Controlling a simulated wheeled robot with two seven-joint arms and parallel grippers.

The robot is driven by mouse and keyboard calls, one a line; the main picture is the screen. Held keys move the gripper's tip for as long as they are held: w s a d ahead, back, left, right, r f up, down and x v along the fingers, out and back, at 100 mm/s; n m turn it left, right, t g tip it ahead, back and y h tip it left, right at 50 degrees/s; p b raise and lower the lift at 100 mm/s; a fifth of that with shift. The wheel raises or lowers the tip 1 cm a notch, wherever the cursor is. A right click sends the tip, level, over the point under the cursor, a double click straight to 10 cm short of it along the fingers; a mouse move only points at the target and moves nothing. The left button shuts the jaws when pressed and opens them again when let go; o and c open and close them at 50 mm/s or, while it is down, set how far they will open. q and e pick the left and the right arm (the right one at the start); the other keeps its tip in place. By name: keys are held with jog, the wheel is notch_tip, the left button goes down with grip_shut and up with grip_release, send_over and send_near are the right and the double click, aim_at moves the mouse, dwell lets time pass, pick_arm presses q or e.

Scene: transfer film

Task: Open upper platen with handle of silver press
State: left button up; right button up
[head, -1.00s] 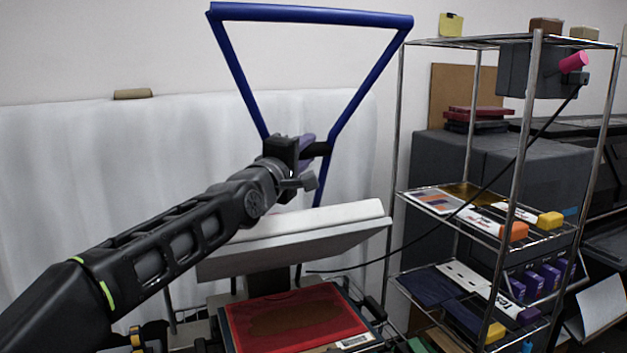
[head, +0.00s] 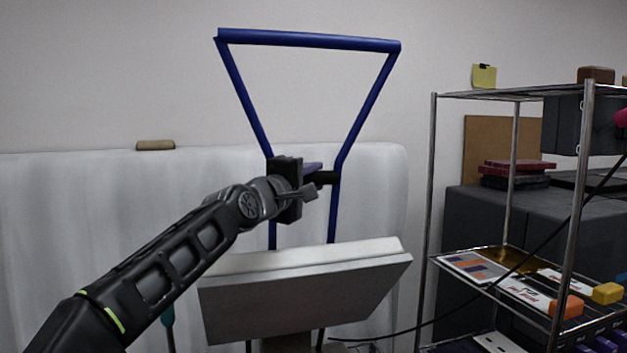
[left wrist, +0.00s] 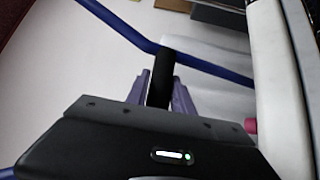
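The press's upper platen (head: 305,299) is raised and tilted in the head view, with its grey flat face towards me and a white pad along its top edge. The blue handle frame (head: 310,40) rises above and behind it, with a black grip (head: 327,178) between its side bars. My left gripper (head: 313,171) is at this grip. In the left wrist view, its purple fingers (left wrist: 160,92) lie on either side of the black grip (left wrist: 161,78) and appear closed on it. The lower platen is out of view. My right gripper is not in view.
A wire shelf rack (head: 508,95) with boxes and small goods stands on the right. A black cable (head: 480,285) runs from the rack side towards the press. A white-covered surface (head: 120,220) is behind the press. Space above the handle is clear.

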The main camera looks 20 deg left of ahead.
pick_arm(q)
jog(key=o, duration=0.4)
jog(key=shift+s+a+f+b, duration=0.15)
jog(key=shift+s+b, duration=0.3)
jog(key=shift+s, duration=0.15)
jog(key=b+v, duration=0.2)
jog(key=v, duration=0.3)
jog(key=shift+s+a+b, duration=0.1)
jog(key=shift+s+b, duration=0.1)
jog(key=shift+b, duration=0.1)
jog(key=shift+s, duration=0.6)
